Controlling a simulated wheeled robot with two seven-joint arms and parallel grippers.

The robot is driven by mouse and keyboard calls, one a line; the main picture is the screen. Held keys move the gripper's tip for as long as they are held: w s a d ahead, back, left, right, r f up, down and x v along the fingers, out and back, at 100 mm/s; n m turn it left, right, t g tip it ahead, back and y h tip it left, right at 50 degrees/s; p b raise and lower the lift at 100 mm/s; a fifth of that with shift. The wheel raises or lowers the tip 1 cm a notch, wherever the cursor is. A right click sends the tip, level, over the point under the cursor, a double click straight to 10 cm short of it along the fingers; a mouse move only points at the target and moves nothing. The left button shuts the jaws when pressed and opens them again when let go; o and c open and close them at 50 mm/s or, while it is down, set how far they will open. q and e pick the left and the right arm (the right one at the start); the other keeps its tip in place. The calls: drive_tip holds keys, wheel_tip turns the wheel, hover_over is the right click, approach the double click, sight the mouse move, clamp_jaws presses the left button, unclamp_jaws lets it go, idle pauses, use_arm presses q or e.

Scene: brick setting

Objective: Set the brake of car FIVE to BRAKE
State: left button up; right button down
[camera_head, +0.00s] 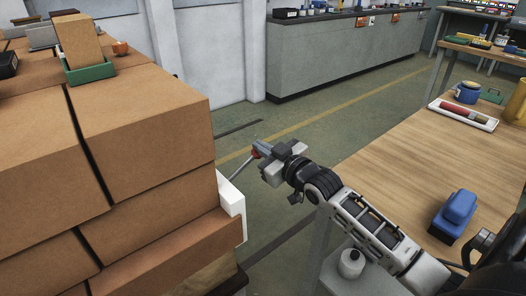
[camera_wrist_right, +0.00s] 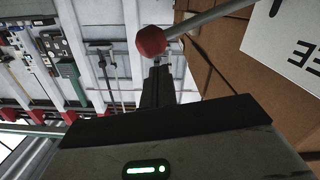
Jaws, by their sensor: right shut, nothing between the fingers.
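The brake lever is a thin metal rod with a red knob (camera_head: 256,153), coming up and to the right from the side of the brick-loaded car. A white plate (camera_head: 232,208) is fixed at the car's corner below it. My right gripper (camera_head: 268,150) is at the knob, shut with nothing between its fingers. In the right wrist view the red knob (camera_wrist_right: 151,40) shows just past the dark fingers (camera_wrist_right: 158,85); I cannot tell whether they touch. No car number is readable. My left gripper is out of view.
Large brown blocks (camera_head: 150,120) fill the left, with a green tray (camera_head: 90,74) on top. A wooden table (camera_head: 390,160) at the right holds a blue object (camera_head: 455,212) and a white tray (camera_head: 463,115). Open floor lies beyond my right gripper, before a grey counter.

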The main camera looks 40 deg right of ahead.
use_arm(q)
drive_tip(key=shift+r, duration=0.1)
use_arm(e)
drive_tip(key=shift+f, duration=0.25)
